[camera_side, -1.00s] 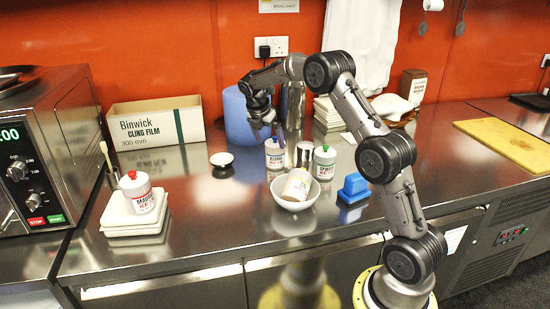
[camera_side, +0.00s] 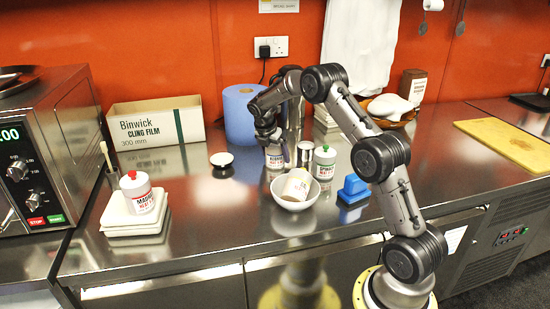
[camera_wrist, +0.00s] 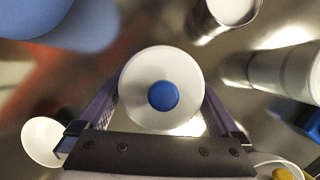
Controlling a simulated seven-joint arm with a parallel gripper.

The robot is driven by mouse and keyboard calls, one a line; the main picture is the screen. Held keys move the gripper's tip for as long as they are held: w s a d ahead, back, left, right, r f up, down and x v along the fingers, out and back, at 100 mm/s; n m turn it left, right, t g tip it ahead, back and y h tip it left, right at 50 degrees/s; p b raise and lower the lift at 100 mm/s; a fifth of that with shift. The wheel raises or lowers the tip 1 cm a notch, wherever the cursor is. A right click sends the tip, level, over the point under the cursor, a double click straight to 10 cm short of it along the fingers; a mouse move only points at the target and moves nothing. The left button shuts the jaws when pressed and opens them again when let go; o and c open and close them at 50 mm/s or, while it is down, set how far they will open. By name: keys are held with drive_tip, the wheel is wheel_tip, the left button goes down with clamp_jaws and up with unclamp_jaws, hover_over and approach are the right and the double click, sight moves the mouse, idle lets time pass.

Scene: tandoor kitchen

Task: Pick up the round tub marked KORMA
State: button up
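A round white tub with a blue knob (camera_side: 274,160) stands upright on the steel counter; its label is too small to read surely as KORMA. My gripper (camera_side: 270,138) is directly above it and reaches down around its top. In the wrist view the blue-knobbed lid (camera_wrist: 162,60) lies between my two spread fingers (camera_wrist: 162,92), which are close to its sides. Whether they touch it I cannot tell. The tub's lower part is hidden in that view.
A green-knobbed tub (camera_side: 325,165) and a metal canister (camera_side: 305,152) stand close on the right. A white bowl (camera_side: 293,203) holding a tilted tub is in front.

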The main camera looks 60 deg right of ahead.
drive_tip(key=c, duration=1.2)
drive_tip(key=shift+r, duration=0.1)
drive_tip(key=shift+c, duration=0.6)
drive_tip(key=shift+r, duration=0.1)
